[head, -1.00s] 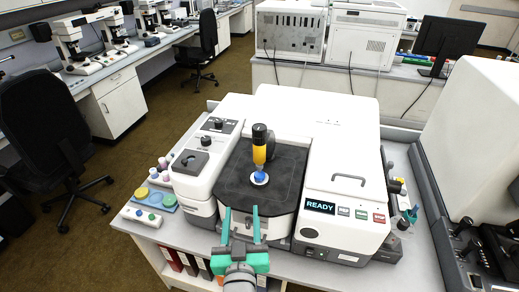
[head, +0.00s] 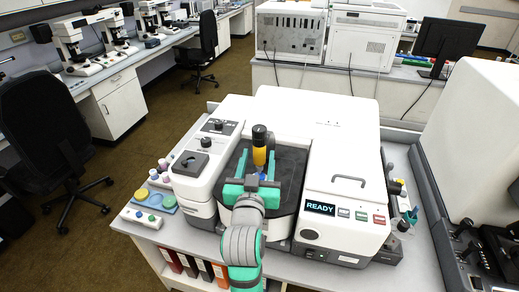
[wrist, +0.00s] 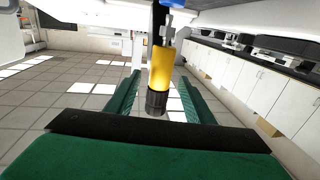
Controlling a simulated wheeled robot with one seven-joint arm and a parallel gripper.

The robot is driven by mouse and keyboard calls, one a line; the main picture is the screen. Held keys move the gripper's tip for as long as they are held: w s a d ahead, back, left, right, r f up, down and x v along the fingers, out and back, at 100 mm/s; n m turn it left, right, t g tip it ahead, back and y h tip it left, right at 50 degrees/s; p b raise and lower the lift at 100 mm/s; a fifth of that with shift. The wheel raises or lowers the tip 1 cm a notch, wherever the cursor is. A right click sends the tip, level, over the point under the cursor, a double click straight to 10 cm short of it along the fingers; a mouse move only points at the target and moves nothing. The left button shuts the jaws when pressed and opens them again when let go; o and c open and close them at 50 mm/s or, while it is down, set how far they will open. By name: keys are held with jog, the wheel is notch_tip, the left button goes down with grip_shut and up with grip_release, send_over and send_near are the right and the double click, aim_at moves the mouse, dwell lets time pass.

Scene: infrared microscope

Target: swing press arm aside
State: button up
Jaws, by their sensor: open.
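The press arm (head: 260,154) stands on the microscope's dark stage (head: 290,163), a yellow-orange cylinder with a black top. In the wrist view its yellow body and black ribbed knob (wrist: 157,100) lie between my two green fingers, upside down. My gripper (head: 257,160) is open, with a finger on each side of the press arm; I see no contact. The lower part of the press arm, near the blue tip, is mostly hidden behind my gripper.
The white microscope housing flanks the stage, with a control panel (head: 205,165) at left and a READY display (head: 320,208) at right. Coloured dishes and vials (head: 150,200) lie at the bench's left. Open space lies above the stage.

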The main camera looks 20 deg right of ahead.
aim_at(260, 154)
jog(key=x, duration=0.4)
jog(key=shift+w+d, duration=0.1)
jog(key=shift+w, duration=0.05)
grip_shut()
